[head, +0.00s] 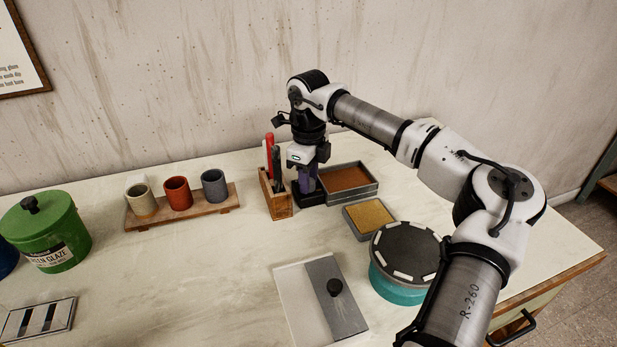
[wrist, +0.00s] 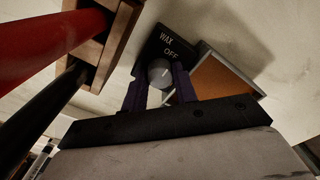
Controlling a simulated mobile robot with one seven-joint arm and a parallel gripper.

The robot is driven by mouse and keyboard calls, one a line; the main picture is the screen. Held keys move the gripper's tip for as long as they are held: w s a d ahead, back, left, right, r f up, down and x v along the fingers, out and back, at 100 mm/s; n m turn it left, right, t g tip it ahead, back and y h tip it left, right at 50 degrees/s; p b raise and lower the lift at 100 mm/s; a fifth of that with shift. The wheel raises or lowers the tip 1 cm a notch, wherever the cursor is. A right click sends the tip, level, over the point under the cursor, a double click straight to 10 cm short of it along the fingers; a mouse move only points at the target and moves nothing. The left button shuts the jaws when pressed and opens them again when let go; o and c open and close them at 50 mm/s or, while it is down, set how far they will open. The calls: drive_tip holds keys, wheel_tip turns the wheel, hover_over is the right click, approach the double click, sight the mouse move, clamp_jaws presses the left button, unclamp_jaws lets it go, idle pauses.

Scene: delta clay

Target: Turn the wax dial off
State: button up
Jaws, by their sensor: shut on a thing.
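The wax dial (wrist: 159,72) is a round grey knob on a black box (wrist: 153,48) marked WAX and OFF in the wrist view. My gripper (wrist: 158,84) is shut on the knob, with one purple finger on each side of it. In the head view my gripper (head: 306,180) points down at the black box (head: 313,196), behind the middle of the table. The knob is hidden there by the gripper. I cannot tell which way the dial's mark points.
A wooden holder (head: 276,204) with red and black tools stands close on the left of my gripper. A tray of brown material (head: 349,178) is close on the right, with a yellow-filled tray (head: 369,217) in front. A round turntable (head: 408,250) stands at the front right.

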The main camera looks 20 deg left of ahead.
idle(0.3)
drive_tip(key=o, duration=1)
drive_tip(key=shift+c, duration=0.2)
drive_tip(key=shift+r, duration=0.2)
wheel_tip(320, 180, up, 8)
drive_tip(key=p, duration=0.5)
drive_tip(key=shift+s+f, duration=0.1)
drive_tip(key=shift+f, duration=0.15)
